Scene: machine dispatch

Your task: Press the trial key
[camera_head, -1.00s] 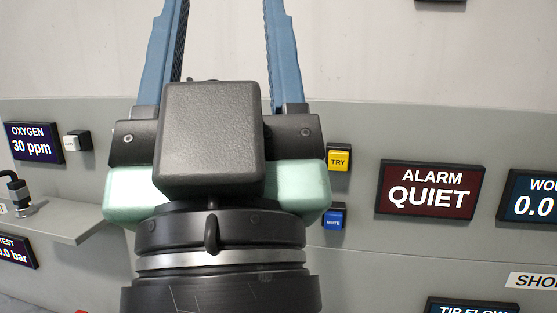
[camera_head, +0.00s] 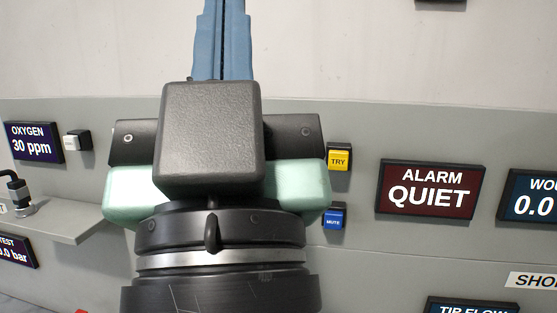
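The trial key is a yellow button marked TRY (camera_head: 339,160) on a black block on the grey panel, just right of my gripper's body. My gripper (camera_head: 223,5) points up in the picture, with its two blue fingers together and nothing visible between them. The very fingertips run out at the top edge. The fingers are up and to the left of the yellow key in the picture, and no contact with it shows. The alarm display (camera_head: 428,190) right of the key reads QUIET.
A blue MUTE button (camera_head: 333,218) sits right below the yellow key. A white button (camera_head: 76,141) stands beside the oxygen display (camera_head: 34,143) at the left. A grey shelf (camera_head: 75,229) with a fitting (camera_head: 18,193) juts out at the lower left. My gripper hides the panel's middle.

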